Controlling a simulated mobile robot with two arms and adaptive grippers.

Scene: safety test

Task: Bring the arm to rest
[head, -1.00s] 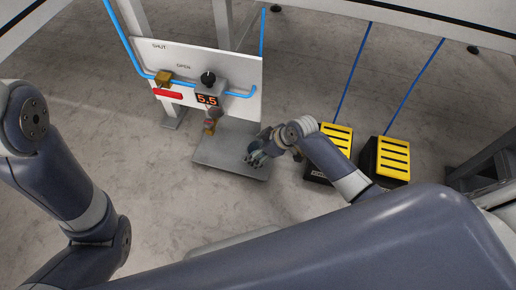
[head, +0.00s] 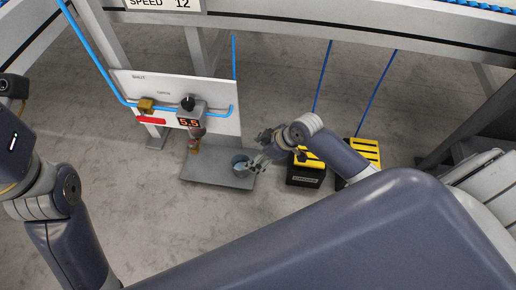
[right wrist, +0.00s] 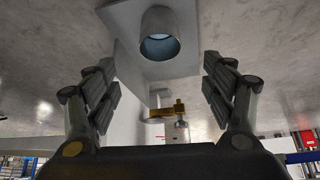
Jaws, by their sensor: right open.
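My right gripper (head: 262,150) is above the right end of a grey shelf plate, close to a small metal cup (head: 240,162). In the right wrist view the two fingers of the right gripper (right wrist: 160,95) are spread wide with nothing between them. The cup (right wrist: 160,45) stands ahead of the fingers, apart from them, with a bluish inside. My left arm shows at the left edge of the head view, but its gripper is out of view.
The shelf plate (head: 205,175) juts out below. Two yellow-topped black pedals (head: 304,178) (head: 366,150) stand right of my gripper.

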